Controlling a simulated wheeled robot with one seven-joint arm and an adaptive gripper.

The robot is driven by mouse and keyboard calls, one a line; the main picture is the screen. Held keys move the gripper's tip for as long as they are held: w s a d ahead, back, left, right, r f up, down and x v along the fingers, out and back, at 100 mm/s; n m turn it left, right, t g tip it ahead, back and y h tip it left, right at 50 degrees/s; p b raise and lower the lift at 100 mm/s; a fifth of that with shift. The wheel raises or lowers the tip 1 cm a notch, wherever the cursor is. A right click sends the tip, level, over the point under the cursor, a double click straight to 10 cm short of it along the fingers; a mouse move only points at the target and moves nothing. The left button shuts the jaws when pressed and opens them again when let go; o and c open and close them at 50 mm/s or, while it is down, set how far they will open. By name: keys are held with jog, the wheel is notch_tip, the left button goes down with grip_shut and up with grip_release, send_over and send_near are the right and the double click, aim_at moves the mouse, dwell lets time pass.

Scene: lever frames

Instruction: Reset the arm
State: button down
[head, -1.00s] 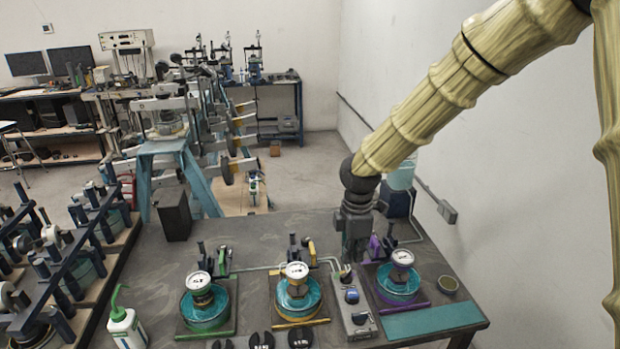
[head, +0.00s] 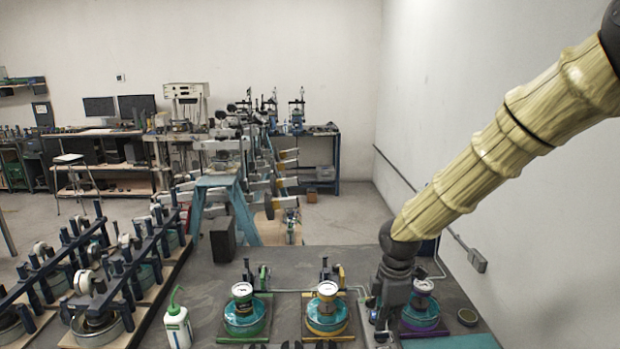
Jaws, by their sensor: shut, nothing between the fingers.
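My arm reaches in from the upper right in its yellow ribbed cover. My gripper (head: 380,318) points down at the right part of the dark table (head: 210,275). It is shut and holds nothing. It stands in front of the right-hand teal device with a round dial (head: 422,287) and hides part of it. I cannot tell whether the fingers touch anything there. Two similar dial devices stand to the left, one on a yellow-edged base (head: 327,312) and one on a green-edged base (head: 244,313).
A white bottle with a green spout (head: 177,325) stands at the table's left. Racks of devices (head: 100,290) fill the left. A wall (head: 480,130) runs close along the right. Open air lies above the table's middle.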

jog(key=s+a+f+m+y+b, duration=0.1)
jog(key=s+f+m, duration=0.4)
jog(key=f, duration=0.8)
jog(key=s+a+f+m+y+b, duration=0.1)
jog(key=s+f+m+b, duration=0.15)
jog(key=s+f, duration=0.75)
jog(key=s+d+f+m+h+b, duration=0.1)
jog(key=s+d+f+m, duration=0.2)
jog(key=s+f, duration=0.6)
jog(key=s+d+f+m+h+b, duration=0.1)
jog(key=s+d+f+m, duration=0.3)
jog(key=s+f+m, duration=0.4)
jog(key=shift+s+f+b, duration=0.3)
jog(key=shift+s+f, duration=0.65)
jog(key=shift+s, duration=0.6)
